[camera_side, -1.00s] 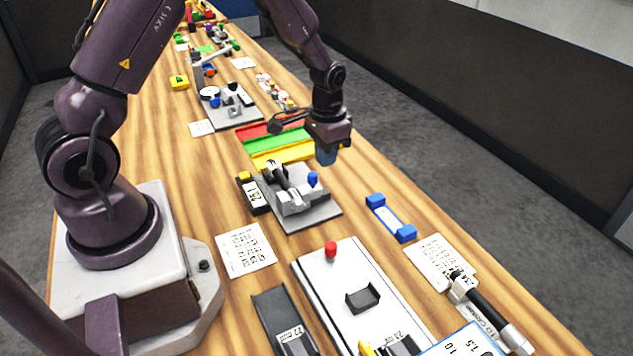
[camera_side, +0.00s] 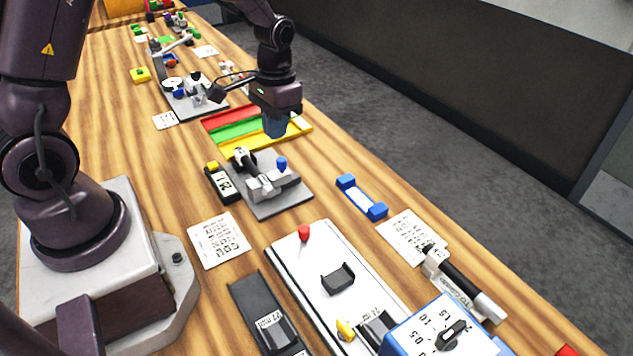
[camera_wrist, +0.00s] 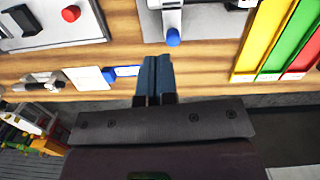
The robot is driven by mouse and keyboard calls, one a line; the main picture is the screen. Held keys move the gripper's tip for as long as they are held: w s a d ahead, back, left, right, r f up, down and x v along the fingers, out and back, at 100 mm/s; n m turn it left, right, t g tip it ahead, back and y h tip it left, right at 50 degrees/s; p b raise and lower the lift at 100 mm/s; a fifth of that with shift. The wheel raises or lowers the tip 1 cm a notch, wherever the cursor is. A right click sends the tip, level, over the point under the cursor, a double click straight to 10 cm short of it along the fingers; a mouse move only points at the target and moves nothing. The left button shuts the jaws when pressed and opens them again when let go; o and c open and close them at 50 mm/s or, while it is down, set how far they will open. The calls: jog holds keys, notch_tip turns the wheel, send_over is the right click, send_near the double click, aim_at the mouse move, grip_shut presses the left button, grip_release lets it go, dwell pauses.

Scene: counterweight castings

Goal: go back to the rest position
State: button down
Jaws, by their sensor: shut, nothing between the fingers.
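My gripper (camera_side: 274,124) is shut and empty, its blue fingers pointing down above the coloured trays in the side view. In the wrist view the closed fingers (camera_wrist: 156,75) show side by side over the wooden table, near a blue knob (camera_wrist: 173,37). In the side view that blue knob (camera_side: 282,163) tops the grey fixture (camera_side: 268,185), below my gripper in the picture. The fingers are apart from the fixture. How high they are over the trays is hard to tell.
Red, green and yellow trays (camera_side: 215,122) lie under my gripper. A blue-ended level (camera_side: 361,198), a printed sheet (camera_side: 218,240), a white board (camera_side: 300,262) and a blue dial box (camera_side: 440,335) stand nearer the camera. A dark partition (camera_side: 420,95) runs beyond the table, past a strip of floor.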

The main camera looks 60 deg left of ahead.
jog(key=s+d+r+t, duration=0.3)
jog(key=s+d+r, duration=0.1)
jog(key=s+r, duration=0.3)
jog(key=s+d+r+m+t, duration=0.1)
jog(key=s+d+r+t, duration=0.2)
jog(key=s+r, duration=0.4)
notch_tip(320, 180, up, 6)
jog(key=shift+s+d+f+t, duration=0.2)
jog(key=shift+d+t, duration=0.1)
jog(key=shift+d, duration=0.1)
